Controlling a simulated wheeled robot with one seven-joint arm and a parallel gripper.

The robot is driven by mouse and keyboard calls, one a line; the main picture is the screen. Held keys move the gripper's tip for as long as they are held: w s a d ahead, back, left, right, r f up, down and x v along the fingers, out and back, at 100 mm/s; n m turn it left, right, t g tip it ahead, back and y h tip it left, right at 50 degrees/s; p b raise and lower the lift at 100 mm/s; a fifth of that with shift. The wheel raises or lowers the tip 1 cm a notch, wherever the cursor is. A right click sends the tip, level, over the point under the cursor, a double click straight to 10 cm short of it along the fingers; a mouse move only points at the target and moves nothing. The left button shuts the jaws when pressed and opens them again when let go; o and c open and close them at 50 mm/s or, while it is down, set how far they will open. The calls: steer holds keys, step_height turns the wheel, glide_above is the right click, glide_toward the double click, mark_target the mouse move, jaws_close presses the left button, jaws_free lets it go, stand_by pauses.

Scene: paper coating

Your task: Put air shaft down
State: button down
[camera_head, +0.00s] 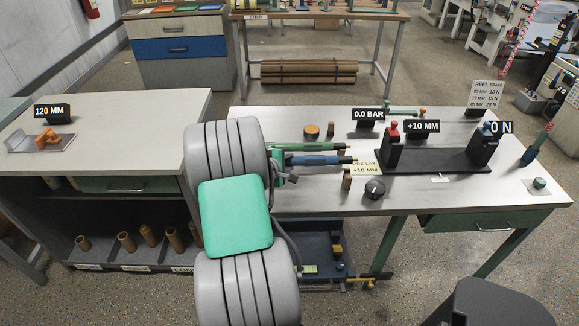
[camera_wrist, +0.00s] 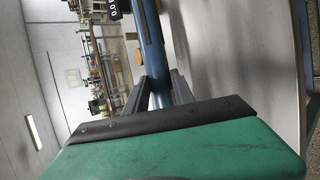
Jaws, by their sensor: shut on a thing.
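The air shaft is a blue rod (camera_head: 318,161) with a brass-coloured tip, lying roughly level above the left part of the grey workbench in the head view. My gripper (camera_wrist: 160,95) is shut on the shaft, which also shows between its dark fingers in the wrist view (camera_wrist: 150,45). In the head view my own arm hides most of the gripper and the shaft's left end. A teal bar (camera_head: 308,147) with a similar tip lies just behind the shaft. I cannot tell whether the shaft touches anything beneath it.
A black stand (camera_head: 437,159) with two uprights, red-knobbed and blue-knobbed, is to the right of the shaft tip. A black dial (camera_head: 375,189), a small brown cylinder (camera_head: 346,179) and an orange-brown roll (camera_head: 312,131) are near. The bench's front right surface is mostly clear.

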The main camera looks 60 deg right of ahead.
steer(key=shift+s+d, duration=0.3)
steer(key=shift+a+r, duration=0.1)
steer(key=shift+r, duration=0.05)
steer(key=shift+f+b, duration=2.1)
steer(key=shift+f, duration=0.75)
